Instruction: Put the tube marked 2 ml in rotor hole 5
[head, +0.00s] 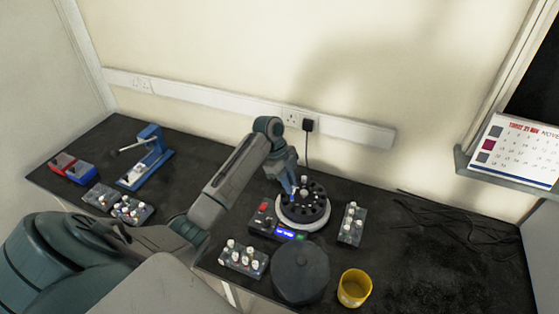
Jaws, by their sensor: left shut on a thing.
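The black round rotor (317,211) sits in the centrifuge, inside a pale ring, with several holes around a grey central knob. My left gripper (294,190) is over the rotor's left-back part, pointing down. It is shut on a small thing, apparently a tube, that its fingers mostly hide. I cannot tell whether that thing is inside a hole or just above one. Hole numbers and tube markings are too small to read. White-capped tubes stand in a clear rack (243,259) in front of the centrifuge and in another rack (351,224) to its right. My right gripper is not in view.
A dark round lid (300,272) and a yellow cup (354,288) lie in front of the centrifuge. Farther left are two more racks (99,196) (132,210), a blue stand (147,158) and red and blue boxes (73,169). Dark cables (460,220) lie at right.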

